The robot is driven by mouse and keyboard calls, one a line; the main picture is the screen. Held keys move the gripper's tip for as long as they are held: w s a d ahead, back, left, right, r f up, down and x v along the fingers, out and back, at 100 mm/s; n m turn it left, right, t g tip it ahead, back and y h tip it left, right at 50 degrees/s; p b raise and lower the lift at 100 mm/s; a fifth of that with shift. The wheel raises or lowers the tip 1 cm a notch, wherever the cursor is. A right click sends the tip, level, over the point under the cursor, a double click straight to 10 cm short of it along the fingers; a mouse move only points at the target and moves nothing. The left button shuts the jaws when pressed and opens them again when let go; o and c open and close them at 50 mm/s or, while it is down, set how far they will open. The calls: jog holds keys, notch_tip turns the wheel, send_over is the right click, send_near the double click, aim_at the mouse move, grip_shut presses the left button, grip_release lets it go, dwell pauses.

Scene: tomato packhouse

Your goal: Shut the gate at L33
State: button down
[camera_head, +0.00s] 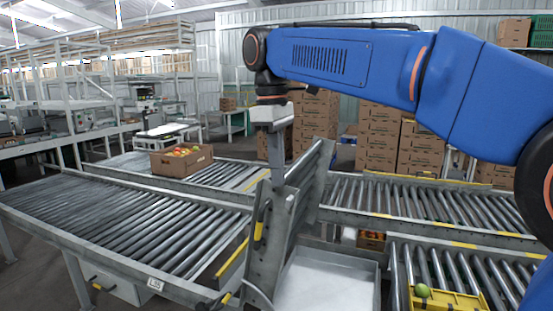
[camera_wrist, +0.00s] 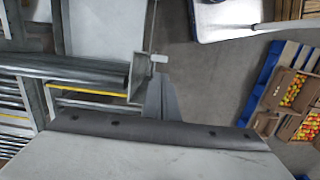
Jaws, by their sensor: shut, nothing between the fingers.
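The gate (camera_head: 309,193) is a grey metal panel with rollers, standing steeply raised and tilted at the gap between conveyor sections. A yellow handle (camera_head: 258,231) shows near its left side. A small white label (camera_head: 155,285) hangs on the frame at lower left; its text is too small to read surely. My gripper (camera_head: 278,185) points down beside the raised panel, on its left in the head view; whether it touches is unclear. Its fingers are shut and empty. In the wrist view the narrow fingers (camera_wrist: 162,97) point up the picture, close to a grey metal edge (camera_wrist: 139,75).
Roller conveyors run left (camera_head: 130,215) and right (camera_head: 430,205). A cardboard box of tomatoes (camera_head: 181,172) sits on the far-left line. A pale metal tray (camera_head: 328,284) lies below the gate. A yellow crate (camera_head: 447,301) is at lower right. Stacked cartons (camera_head: 383,130) stand behind.

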aim_at(280, 191)
jog(key=shift+d+f, duration=0.2)
jog(key=shift+f, duration=2.2)
jog(key=shift+d, duration=0.1)
